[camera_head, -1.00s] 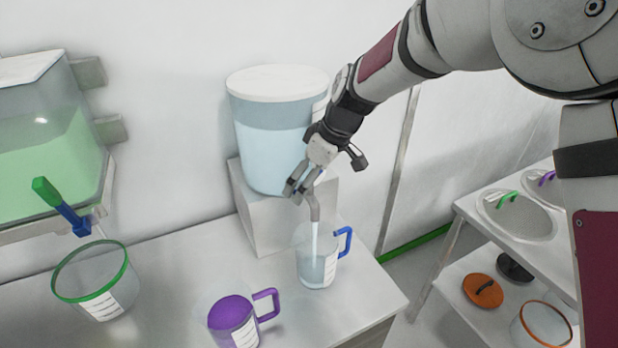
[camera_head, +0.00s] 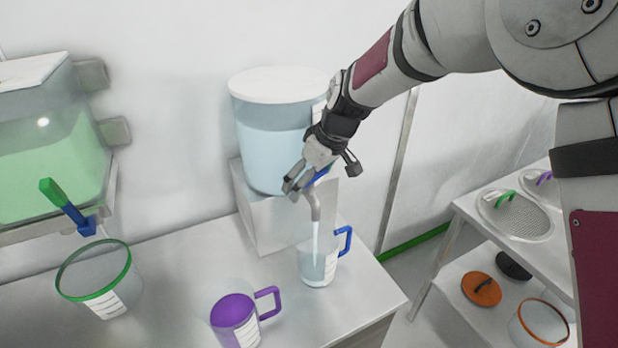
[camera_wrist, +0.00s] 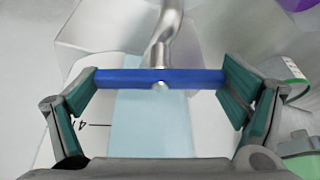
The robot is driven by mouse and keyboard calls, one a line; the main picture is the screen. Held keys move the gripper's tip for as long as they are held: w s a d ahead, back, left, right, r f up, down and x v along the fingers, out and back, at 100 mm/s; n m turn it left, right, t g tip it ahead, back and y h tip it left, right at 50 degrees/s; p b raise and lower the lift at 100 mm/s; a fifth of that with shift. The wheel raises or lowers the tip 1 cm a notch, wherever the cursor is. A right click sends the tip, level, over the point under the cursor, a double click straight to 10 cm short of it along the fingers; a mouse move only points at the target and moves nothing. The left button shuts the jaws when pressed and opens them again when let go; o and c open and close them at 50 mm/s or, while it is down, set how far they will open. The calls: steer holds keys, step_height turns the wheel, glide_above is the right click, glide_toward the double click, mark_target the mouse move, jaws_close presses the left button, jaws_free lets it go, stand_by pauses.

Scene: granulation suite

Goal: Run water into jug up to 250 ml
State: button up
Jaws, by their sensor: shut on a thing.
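A clear jug with a blue handle (camera_head: 319,262) stands upright on the bench under a metal spout (camera_head: 313,203). A stream of water runs from the spout into the jug, and some water shows inside. The level against the scale cannot be read. The spout belongs to a large round tank of bluish water (camera_head: 275,145) with a white lid. My gripper (camera_head: 303,183) is at the tap. In the wrist view its fingers (camera_wrist: 160,82) are shut on the two ends of the blue tap lever (camera_wrist: 185,76). The jug is hidden in that view.
A purple-handled jug with purple contents (camera_head: 234,312) stands front left of the blue-handled jug. A green-rimmed container (camera_head: 120,268) stands at left, below a green-filled tank (camera_head: 45,150) with its own tap. A rack (camera_head: 465,208) with sieves is at right.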

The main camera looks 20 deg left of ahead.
steer(key=m+t+p, duration=0.1)
steer(key=m+p, duration=0.1)
steer(key=m, duration=0.1)
steer(key=shift+s+h, duration=0.15)
steer(key=shift+h, duration=0.25)
steer(key=shift+m+p, duration=0.3)
steer(key=shift+m, duration=0.3)
steer(key=shift+t, duration=0.3)
steer(key=o, duration=0.9)
steer(key=shift+c, duration=0.2)
steer(key=v, duration=1.2)
steer(key=shift+a, duration=0.15)
